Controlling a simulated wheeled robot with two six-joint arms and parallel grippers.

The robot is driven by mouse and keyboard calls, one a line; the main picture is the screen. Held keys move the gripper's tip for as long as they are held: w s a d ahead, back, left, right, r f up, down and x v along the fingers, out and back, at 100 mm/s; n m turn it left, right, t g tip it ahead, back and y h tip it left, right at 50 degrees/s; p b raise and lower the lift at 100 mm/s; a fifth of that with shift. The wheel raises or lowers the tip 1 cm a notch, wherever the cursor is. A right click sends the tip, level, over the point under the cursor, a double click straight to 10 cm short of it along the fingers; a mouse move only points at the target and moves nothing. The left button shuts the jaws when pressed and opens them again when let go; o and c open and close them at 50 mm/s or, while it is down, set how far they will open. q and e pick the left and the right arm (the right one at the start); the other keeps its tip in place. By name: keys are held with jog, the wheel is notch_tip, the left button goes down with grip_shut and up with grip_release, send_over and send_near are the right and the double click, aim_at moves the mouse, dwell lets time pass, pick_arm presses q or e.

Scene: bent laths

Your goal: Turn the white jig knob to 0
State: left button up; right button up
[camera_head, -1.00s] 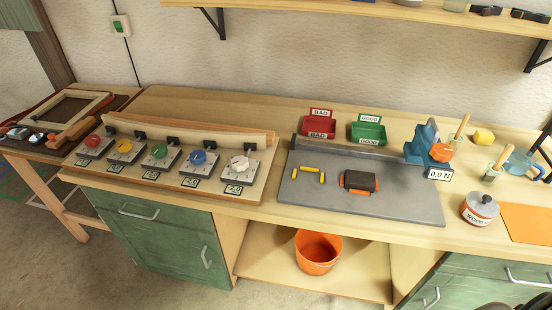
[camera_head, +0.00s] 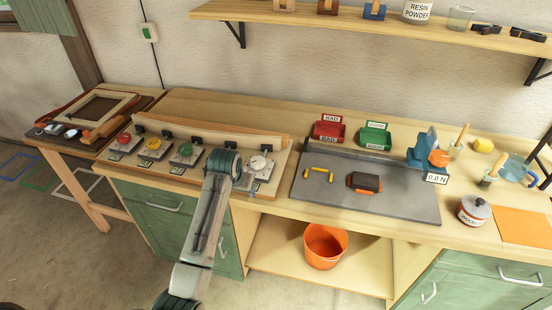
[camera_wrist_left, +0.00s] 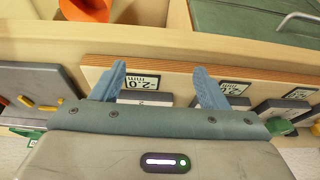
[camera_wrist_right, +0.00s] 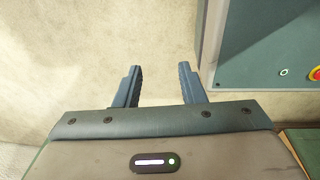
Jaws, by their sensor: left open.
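The white jig knob (camera_head: 257,162) sits on its grey plate at the right end of the jig board in the head view. My left gripper (camera_head: 246,182) is just in front of it, apart from it as far as I can tell. In the left wrist view, the open left fingers (camera_wrist_left: 160,80) point at the board's edge by a label (camera_wrist_left: 140,82) reading about 2.0 mm. The knob itself is hidden there by the gripper body.
Red (camera_head: 124,138), yellow (camera_head: 153,143) and green (camera_head: 184,150) knobs stand left along the board; my left arm hides the blue one. A curved lath (camera_head: 210,138) runs behind them. A grey mat (camera_head: 330,205) lies to the right. An orange bucket (camera_head: 324,246) stands below.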

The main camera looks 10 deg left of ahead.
pick_arm(q)
send_near(258, 161)
jog(key=s+r, duration=0.1)
jog(key=p+x, duration=0.1)
jog(key=x, duration=0.1)
jog(key=p+x, duration=0.1)
jog(key=x, duration=0.2)
jog(key=p+x, duration=0.1)
jog(key=x, duration=0.2)
jog(key=shift+w+a+r, duration=0.1)
jog(key=shift+w, duration=0.25)
jog(key=shift+x, duration=0.9)
jog(key=c, duration=1)
